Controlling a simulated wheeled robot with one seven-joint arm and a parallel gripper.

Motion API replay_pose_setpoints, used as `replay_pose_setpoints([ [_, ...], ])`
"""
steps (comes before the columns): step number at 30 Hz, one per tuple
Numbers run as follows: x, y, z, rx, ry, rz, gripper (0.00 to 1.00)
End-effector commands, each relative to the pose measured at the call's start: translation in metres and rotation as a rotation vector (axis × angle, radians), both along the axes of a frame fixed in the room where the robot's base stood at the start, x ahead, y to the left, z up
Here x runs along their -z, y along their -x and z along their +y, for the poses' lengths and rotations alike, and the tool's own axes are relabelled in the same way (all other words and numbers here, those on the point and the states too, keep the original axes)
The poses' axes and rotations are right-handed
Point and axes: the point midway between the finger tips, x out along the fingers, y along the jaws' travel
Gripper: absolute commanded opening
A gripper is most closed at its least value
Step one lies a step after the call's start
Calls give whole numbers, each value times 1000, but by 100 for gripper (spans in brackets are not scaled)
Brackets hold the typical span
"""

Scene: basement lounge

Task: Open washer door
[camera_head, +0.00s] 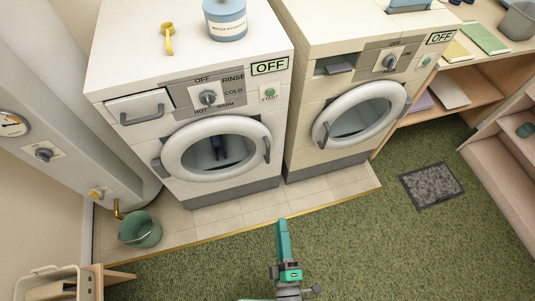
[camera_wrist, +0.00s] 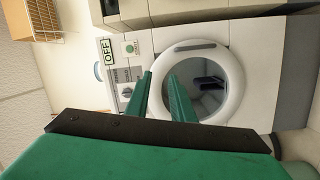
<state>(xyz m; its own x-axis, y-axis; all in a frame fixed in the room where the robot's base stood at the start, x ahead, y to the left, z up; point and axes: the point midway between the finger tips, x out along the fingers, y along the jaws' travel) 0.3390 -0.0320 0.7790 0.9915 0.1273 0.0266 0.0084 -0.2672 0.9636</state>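The washer (camera_head: 230,97) is the left of two white machines, with a dial marked hot, warm, cold and rinse. Its round white door (camera_head: 175,155) looks shut against the front, with a dark thing behind the glass. The door's grey handle (camera_head: 267,149) is on the right side of the ring. In the wrist view, which is turned sideways, the door (camera_wrist: 232,95) lies beyond my fingers and the handle (camera_wrist: 188,48) is at its top. My green gripper (camera_head: 282,224) is over the carpet in front of the machines, apart from the door. Its fingers (camera_wrist: 160,85) are spread and empty.
A second machine (camera_head: 300,100) with a similar round door stands close on the right. A green bucket (camera_head: 140,231) stands at the left on the tiles. A grey mat (camera_head: 431,185) lies on the carpet at right. The carpet before the washer is clear.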

Motion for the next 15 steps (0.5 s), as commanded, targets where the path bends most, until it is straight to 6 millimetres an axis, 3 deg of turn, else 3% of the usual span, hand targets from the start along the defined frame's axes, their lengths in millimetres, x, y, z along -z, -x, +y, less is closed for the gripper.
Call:
replay_pose_setpoints([
  [15, 82, -150, -11, -150, 1157, -332, 22],
])
